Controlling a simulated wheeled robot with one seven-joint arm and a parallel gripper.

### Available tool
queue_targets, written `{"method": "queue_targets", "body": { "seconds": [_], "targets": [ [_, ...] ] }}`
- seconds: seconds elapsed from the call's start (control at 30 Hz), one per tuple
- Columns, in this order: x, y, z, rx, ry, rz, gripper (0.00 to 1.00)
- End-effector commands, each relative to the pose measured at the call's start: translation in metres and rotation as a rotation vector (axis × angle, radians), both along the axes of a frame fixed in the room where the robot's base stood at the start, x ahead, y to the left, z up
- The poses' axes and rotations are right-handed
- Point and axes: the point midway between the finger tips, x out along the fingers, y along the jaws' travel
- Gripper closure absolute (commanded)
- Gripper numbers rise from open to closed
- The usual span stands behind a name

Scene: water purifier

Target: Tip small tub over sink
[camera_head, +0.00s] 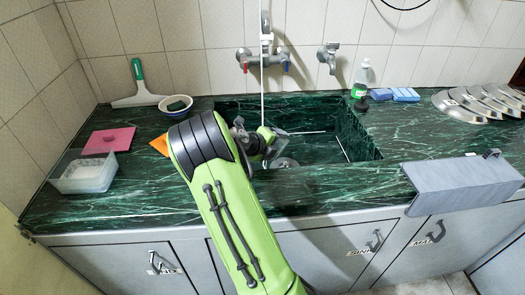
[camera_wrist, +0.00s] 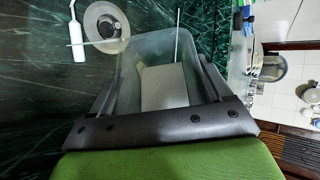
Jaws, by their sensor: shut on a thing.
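My gripper (camera_head: 268,142) is over the dark green sink (camera_head: 350,135), near its left part. In the wrist view my gripper (camera_wrist: 160,75) is shut on a translucent small tub (camera_wrist: 132,75), which sits between the two dark fingers. A pale rectangular patch shows within the tub's outline; I cannot tell if it is contents or a wall. In the head view the tub is mostly hidden by my gripper, with a greyish part (camera_head: 281,133) showing. The tub looks tilted, but its exact angle is unclear. A round metal drain (camera_head: 286,162) lies below in the sink.
A wall tap (camera_head: 262,60) with a thin white vertical tube stands behind my gripper. A larger clear tub (camera_head: 84,175), pink board (camera_head: 109,140) and white bowl (camera_head: 176,106) are at left. A soap bottle (camera_head: 361,80), blue sponges (camera_head: 405,95) and metal lids (camera_head: 465,104) are at right.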

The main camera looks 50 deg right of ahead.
Motion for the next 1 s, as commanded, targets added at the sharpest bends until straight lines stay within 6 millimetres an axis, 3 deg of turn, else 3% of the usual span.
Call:
{"method": "queue_targets", "body": {
  "seconds": [1.0],
  "targets": [
    [0.0086, 0.0022, -0.0016, -0.029, 0.109, 0.000, 0.57]
  ]
}}
